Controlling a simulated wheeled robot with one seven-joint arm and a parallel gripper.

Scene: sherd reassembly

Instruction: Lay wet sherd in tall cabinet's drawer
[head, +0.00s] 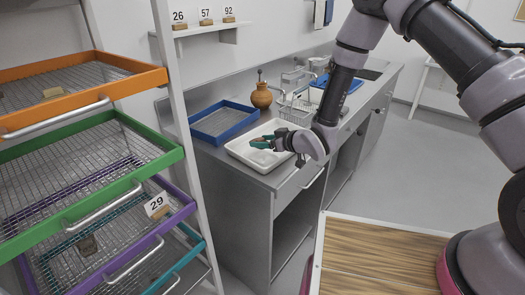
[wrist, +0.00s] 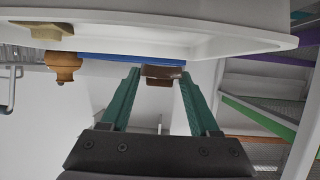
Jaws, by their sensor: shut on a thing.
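My gripper (head: 262,143) is over the white tray on the counter, with its green fingers closed. In the wrist view my gripper (wrist: 162,80) is shut on a dark brown sherd (wrist: 163,72), held between the fingertips near the tray's rim. The sherd is too small to make out in the head view. The tall cabinet (head: 170,70) stands at left with mesh drawers: orange (head: 140,76), green (head: 165,160), purple (head: 180,217) and teal (head: 190,250). The orange drawer holds a tan sherd (head: 53,92). The green drawer looks empty. A dark sherd (head: 87,245) lies lower down.
A card reading 29 (head: 157,205) is on the purple drawer.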

